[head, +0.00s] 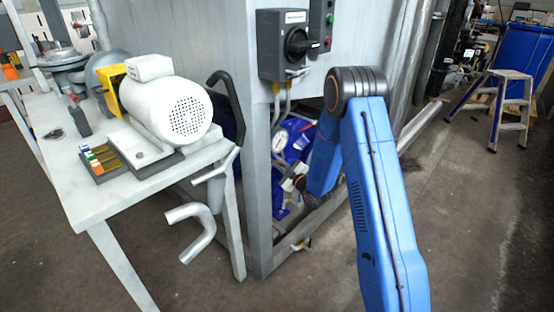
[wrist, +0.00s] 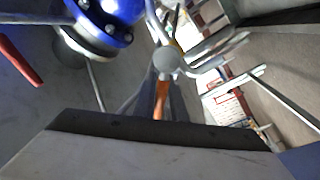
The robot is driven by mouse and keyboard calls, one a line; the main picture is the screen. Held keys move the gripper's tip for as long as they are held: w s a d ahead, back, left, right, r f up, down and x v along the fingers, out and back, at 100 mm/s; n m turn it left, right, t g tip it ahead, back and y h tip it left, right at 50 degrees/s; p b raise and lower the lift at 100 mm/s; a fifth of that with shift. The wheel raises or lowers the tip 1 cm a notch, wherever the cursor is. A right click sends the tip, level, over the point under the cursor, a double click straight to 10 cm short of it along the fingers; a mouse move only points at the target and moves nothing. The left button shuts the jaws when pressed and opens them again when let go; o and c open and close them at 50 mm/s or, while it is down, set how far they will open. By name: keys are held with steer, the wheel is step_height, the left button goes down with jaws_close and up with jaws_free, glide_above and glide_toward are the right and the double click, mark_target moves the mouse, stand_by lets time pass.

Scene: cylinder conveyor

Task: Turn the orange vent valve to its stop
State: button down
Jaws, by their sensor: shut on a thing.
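The orange vent valve (wrist: 161,100) shows in the wrist view as a narrow orange piece just beyond the dark edge of my wrist. My gripper (wrist: 164,88) reaches in around it, with grey fingers on both sides, shut on the orange piece. A round grey disc (wrist: 168,61) sits just beyond it. In the head view my blue arm bends down into the low opening of the grey cabinet. The valve and the fingertips cannot be made out clearly there.
In the wrist view a blue bolted flange (wrist: 103,22) and a red handle (wrist: 20,62) lie to the left, pipes to the right. In the head view the grey cabinet (head: 257,150) surrounds the opening. A workbench (head: 85,195) with a white motor (head: 175,108) stands left.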

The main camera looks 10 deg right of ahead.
steer(key=shift+s+a+f+n, duration=0.2)
steer(key=shift+f+n, duration=0.05)
steer(key=shift+n, duration=0.55)
steer(key=c, duration=1.8)
jaws_free()
